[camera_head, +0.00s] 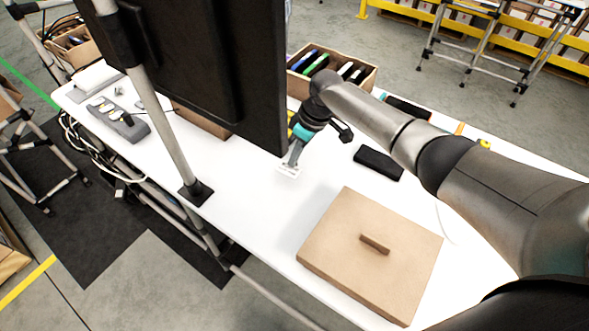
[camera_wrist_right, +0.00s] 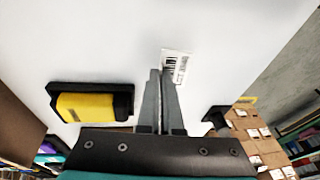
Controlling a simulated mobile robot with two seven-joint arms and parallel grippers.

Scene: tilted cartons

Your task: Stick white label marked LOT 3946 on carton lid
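The white label (camera_head: 288,171) is at the fingertips of my right gripper (camera_head: 293,158), over the white table. In the right wrist view the label (camera_wrist_right: 178,66) shows black bars and print, too small to read as LOT 3946. There the fingers of the right gripper (camera_wrist_right: 162,76) are closed together, with their tips on one edge of the label. I cannot tell how far the label is above the table. The brown carton lid (camera_head: 340,232), with a small raised bar (camera_head: 375,244) on it, is nearer the camera and to the right. My left gripper is not in view.
A dark monitor (camera_head: 200,70) on a grey post hides part of the table (camera_head: 262,208). Beyond the right gripper stands an open box (camera_head: 365,85) of coloured items. A black object (camera_head: 378,163) lies between the arm and lid. A yellow-and-black object (camera_wrist_right: 90,103) shows in the wrist view.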

